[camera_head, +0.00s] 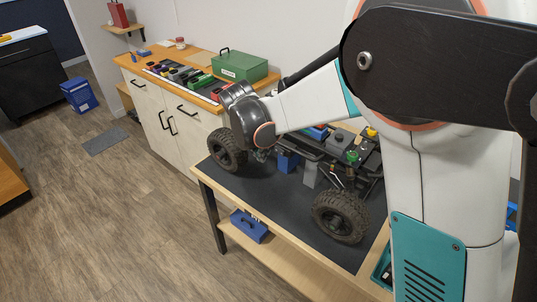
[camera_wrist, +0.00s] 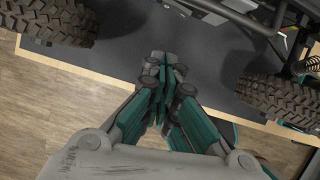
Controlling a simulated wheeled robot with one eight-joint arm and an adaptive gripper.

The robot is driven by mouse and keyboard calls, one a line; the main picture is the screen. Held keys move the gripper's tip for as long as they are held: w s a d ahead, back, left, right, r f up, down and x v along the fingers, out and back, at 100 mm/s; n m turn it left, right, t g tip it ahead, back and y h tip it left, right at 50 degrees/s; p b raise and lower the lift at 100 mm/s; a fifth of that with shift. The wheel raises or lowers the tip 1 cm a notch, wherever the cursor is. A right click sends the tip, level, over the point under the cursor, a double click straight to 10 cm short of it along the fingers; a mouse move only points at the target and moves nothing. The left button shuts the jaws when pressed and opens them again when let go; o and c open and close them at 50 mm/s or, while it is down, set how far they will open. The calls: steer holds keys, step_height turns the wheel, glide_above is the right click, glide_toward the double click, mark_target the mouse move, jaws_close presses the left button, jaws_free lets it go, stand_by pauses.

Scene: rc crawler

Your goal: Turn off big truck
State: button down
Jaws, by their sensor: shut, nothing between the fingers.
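The big truck (camera_head: 335,150) is an RC crawler chassis with large black knobby tires, standing on the dark mat of a workbench. In the head view my arm reaches across it from the right and hides part of its far end. My gripper is hidden behind my wrist there. In the wrist view my gripper (camera_wrist: 165,62) is shut and empty, above the mat at the bench edge. One truck tire (camera_wrist: 50,22) is at its upper left and another (camera_wrist: 285,98) at its right, both apart from the fingers. I cannot make out the truck's switch.
The workbench has a dark mat (camera_head: 275,205) and a lower shelf with a blue toolbox (camera_head: 249,226). Behind stands a cabinet (camera_head: 170,115) with a green case (camera_head: 240,66) and several small coloured items on top. The wooden floor (camera_head: 110,220) at left is mostly clear, with a blue bin (camera_head: 79,95).

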steer(key=shift+p+v, duration=0.55)
steer(key=shift+v, duration=2.05)
steer(key=shift+w+a, duration=0.1)
